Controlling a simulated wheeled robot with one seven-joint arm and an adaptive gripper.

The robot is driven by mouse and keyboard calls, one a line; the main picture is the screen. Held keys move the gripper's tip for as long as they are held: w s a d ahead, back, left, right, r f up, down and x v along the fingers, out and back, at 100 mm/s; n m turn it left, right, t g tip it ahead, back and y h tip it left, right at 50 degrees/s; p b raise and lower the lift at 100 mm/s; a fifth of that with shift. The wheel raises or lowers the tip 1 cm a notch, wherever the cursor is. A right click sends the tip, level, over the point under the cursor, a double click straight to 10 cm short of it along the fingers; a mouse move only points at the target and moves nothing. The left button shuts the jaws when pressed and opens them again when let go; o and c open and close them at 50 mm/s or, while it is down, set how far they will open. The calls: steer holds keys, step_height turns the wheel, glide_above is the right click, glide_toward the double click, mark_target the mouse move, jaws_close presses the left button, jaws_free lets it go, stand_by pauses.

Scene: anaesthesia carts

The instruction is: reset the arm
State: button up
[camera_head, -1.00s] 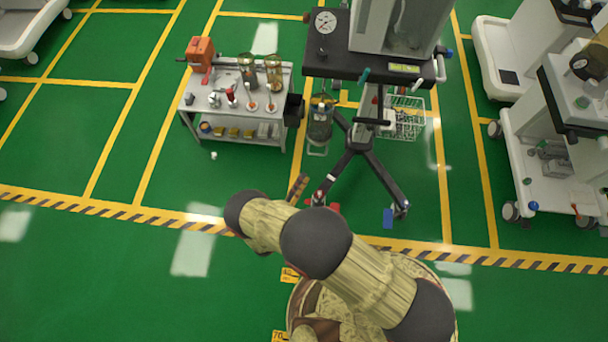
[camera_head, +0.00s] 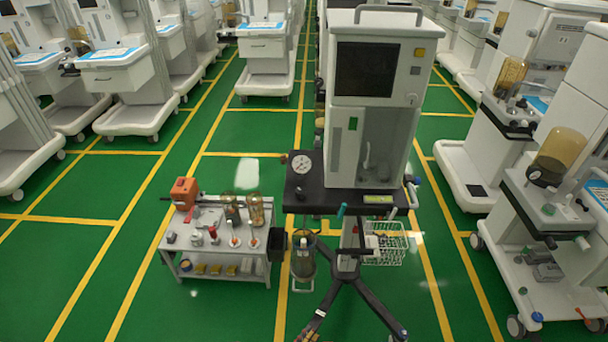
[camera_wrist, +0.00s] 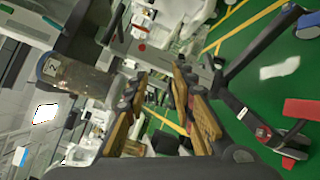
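My gripper (camera_wrist: 160,105) shows in the wrist view with its two brown-padded fingers apart and nothing held between them. In the head view only a small tip of what appears to be my gripper (camera_head: 311,329) shows at the bottom edge, by the legs of the anaesthesia cart (camera_head: 375,110). The rest of my arm is out of that view. The cart is tall and pale, with a dark screen, a black shelf and a dark legged base. The wrist view is tilted, and a clear canister (camera_wrist: 80,75) shows left of the fingers.
A small grey table (camera_head: 217,247) with an orange box (camera_head: 184,191) and several vessels stands left of the cart. A white wire basket (camera_head: 388,244) hangs at the cart's right. More carts (camera_head: 550,250) stand right and behind. Green floor (camera_head: 60,295) is clear at lower left.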

steer(key=s+d+r+m+g+h, duration=0.1)
steer(key=s+d+r+g+h, duration=0.2)
steer(key=s+d+r+g, duration=0.4)
steer(key=s+r+m+g+y, duration=0.1)
steer(key=r+m+g+y, duration=0.25)
steer(key=r, duration=0.85)
steer(key=s+d+r+m+g+y, duration=0.1)
steer(key=s+r+m+g+y, duration=0.3)
steer(key=r, duration=0.8)
steer(key=w+r+m+y, duration=0.1)
steer(key=r+m+y, duration=0.35)
steer(key=r, duration=0.75)
steer(key=s+d+r+m+t, duration=0.1)
steer(key=d+r+t, duration=0.1)
steer(key=d+r, duration=0.3)
steer(key=s+d+r+m+t+y, duration=0.1)
steer(key=d+r+m+t, duration=0.1)
steer(key=r, duration=0.7)
steer(key=d+t, duration=0.1)
steer(key=d, duration=0.1)
steer(key=shift+d+y, duration=0.3)
steer(key=shift+d, duration=0.05)
